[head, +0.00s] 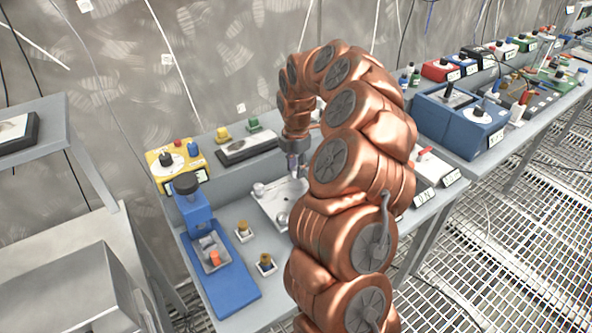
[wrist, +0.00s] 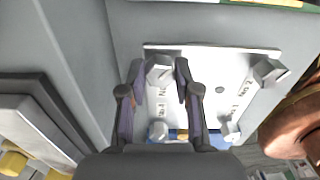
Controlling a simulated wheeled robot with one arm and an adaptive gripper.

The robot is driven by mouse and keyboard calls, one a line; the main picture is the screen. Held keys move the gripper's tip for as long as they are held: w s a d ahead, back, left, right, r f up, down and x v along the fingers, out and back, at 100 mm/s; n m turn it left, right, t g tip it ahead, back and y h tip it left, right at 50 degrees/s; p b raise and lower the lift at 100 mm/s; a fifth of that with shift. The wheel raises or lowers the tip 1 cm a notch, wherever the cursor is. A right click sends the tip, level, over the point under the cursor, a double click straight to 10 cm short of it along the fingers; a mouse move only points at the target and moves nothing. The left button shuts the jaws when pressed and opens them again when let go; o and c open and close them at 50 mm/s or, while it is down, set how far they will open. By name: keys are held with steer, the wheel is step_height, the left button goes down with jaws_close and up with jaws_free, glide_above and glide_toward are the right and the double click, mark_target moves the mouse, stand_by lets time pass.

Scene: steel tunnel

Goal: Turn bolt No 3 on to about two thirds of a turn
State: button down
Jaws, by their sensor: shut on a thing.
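A pale metal plate (head: 268,205) lies on the grey bench, partly hidden behind my arm. In the wrist view the plate (wrist: 205,62) carries bolts near its corners. My gripper (wrist: 160,76) has its two fingers on either side of the upper left bolt's hex head (wrist: 160,69) and is shut on it. Another bolt (wrist: 268,73) is at the upper right, one (wrist: 232,131) at the lower right and one (wrist: 157,131) at the lower left. In the head view my gripper (head: 294,170) points down at the plate.
A blue stand (head: 225,285) and two small brass-topped pieces (head: 243,231) (head: 266,264) stand left and front of the plate. A yellow box (head: 172,165) and a dark-topped tray (head: 247,147) are behind.

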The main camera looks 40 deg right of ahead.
steer(key=m+b, duration=0.4)
steer(key=m, duration=0.1)
steer(key=shift+f+m, duration=0.15)
steer(key=shift+m, duration=0.15)
steer(key=m+b, duration=0.4)
steer(key=m, duration=0.1)
steer(key=m+b, duration=0.3)
steer(key=m, duration=0.2)
steer(key=shift+m, duration=0.4)
steer(key=shift+a+m+b, duration=0.1)
steer(key=shift+m+b, duration=0.9)
steer(key=shift+m, duration=1.3)
steer(key=shift+r, duration=0.2)
steer(key=c, duration=0.8)
jaws_free()
